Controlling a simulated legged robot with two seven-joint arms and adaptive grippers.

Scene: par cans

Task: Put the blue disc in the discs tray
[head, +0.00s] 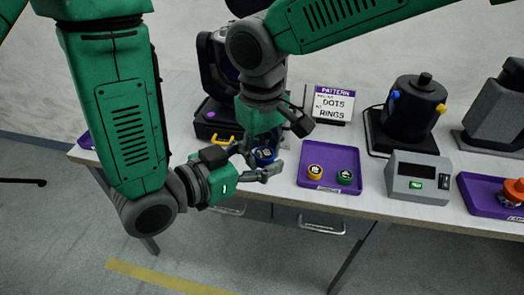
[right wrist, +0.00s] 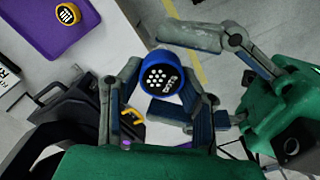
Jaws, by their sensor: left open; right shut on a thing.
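The blue disc (head: 264,155) has a dark face with white dots and lettering, clearest in the right wrist view (right wrist: 160,74). My right gripper (head: 262,146) is shut on it, above the table's front edge. My left gripper (head: 258,164) is open, its fingers on either side of the disc; whether they touch it is unclear. A purple tray (head: 345,158), apparently the discs tray, lies just right of the grippers. It holds a yellow disc (head: 315,172) and a green disc (head: 344,176). Its front label is too small to read.
A sign (head: 333,104) reading PATTERN, DOTS, RINGS stands behind the tray. A black stage light (head: 215,110) stands behind the grippers. A grey box (head: 417,178) and a black can-shaped device (head: 412,110) stand right of the tray. Another purple tray (head: 480,203) is at far right.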

